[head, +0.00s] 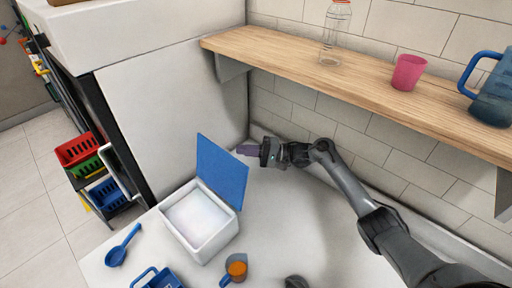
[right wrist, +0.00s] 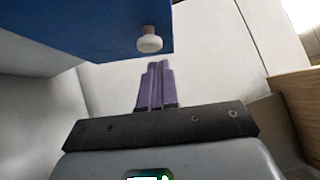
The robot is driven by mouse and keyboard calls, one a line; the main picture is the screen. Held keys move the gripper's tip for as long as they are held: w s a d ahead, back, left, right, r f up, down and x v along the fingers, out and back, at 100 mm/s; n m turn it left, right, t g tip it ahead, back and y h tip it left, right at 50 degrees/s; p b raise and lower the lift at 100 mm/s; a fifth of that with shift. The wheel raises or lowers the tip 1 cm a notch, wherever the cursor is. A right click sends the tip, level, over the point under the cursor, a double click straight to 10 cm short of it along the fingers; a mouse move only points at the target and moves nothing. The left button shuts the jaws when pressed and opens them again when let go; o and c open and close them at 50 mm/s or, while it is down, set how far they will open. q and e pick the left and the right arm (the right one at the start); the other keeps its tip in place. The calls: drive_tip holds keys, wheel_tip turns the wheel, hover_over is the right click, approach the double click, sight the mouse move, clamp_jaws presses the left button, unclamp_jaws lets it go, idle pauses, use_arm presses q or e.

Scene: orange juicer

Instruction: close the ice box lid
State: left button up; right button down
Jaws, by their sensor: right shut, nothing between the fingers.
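The ice box (head: 205,240) is a white open-topped box on the counter, with a pale, whitish fill inside. Its blue lid (head: 221,172) stands raised, roughly upright, along the box's back right edge. In the right wrist view the lid (right wrist: 85,25) fills the upper left, with a white knob (right wrist: 149,41) at its lower part. My right gripper (head: 240,150) is behind the lid's upper right edge, its purple fingers (right wrist: 155,85) together and empty. The fingertips appear close to the lid; I cannot tell whether they touch it. My left gripper is not seen.
A wooden shelf (head: 290,55) above holds a bottle (head: 334,35), a pink cup (head: 408,72) and a blue pitcher (head: 492,95). The counter right of the box is mostly clear.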

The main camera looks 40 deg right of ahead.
drive_tip(key=shift+a+r, duration=0.15)
drive_tip(key=shift+a, duration=0.8)
drive_tip(key=shift+s, duration=0.1)
